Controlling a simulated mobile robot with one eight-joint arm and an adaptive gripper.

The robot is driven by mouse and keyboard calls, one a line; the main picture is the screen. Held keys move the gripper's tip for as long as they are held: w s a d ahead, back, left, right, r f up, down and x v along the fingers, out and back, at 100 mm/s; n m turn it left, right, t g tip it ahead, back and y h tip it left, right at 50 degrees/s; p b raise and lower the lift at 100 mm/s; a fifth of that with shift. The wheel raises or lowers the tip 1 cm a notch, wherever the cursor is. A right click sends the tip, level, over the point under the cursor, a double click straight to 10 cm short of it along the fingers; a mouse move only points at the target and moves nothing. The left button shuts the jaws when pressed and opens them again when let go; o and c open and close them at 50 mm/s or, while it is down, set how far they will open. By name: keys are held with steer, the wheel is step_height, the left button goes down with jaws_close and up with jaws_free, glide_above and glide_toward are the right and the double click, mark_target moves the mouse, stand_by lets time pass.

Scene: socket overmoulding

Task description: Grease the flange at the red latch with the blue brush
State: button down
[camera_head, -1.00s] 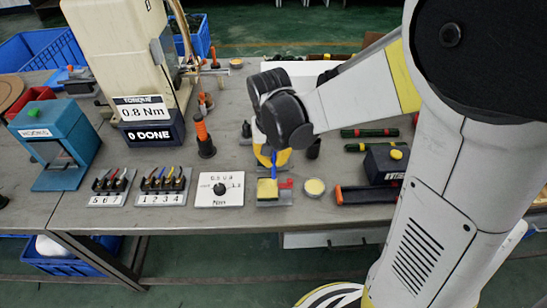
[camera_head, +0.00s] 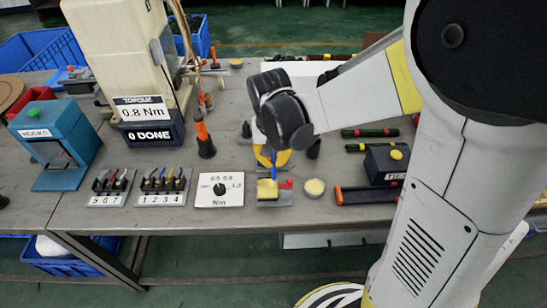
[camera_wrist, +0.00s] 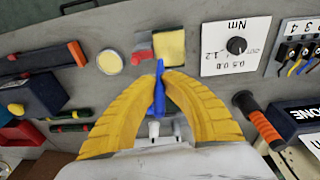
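My gripper (camera_wrist: 158,95) has yellow fingers and is shut on the blue brush (camera_wrist: 158,88), which it holds pointing down. In the head view the brush (camera_head: 274,163) shows below my yellow fingers, its lower end over or at the yellow-topped flange block (camera_head: 267,189). In the wrist view the brush tip is at the near edge between the yellow block (camera_wrist: 170,48) and the red latch (camera_wrist: 143,46). Whether it touches is unclear. The red latch (camera_head: 286,185) sits on the right side of the block's grey base. My arm hides part of the area behind the brush.
A round pot of pale yellow stuff (camera_head: 314,187) stands right of the fixture. The white torque dial (camera_head: 220,190) is left of it. Numbered wire racks (camera_head: 163,187) stand further left. A black box with a yellow button (camera_head: 387,163) and screwdrivers (camera_head: 368,133) lie right.

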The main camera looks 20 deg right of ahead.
step_height(320, 180, up, 3)
steer(key=shift+r+p, duration=0.1)
steer(key=shift+p, duration=1.1)
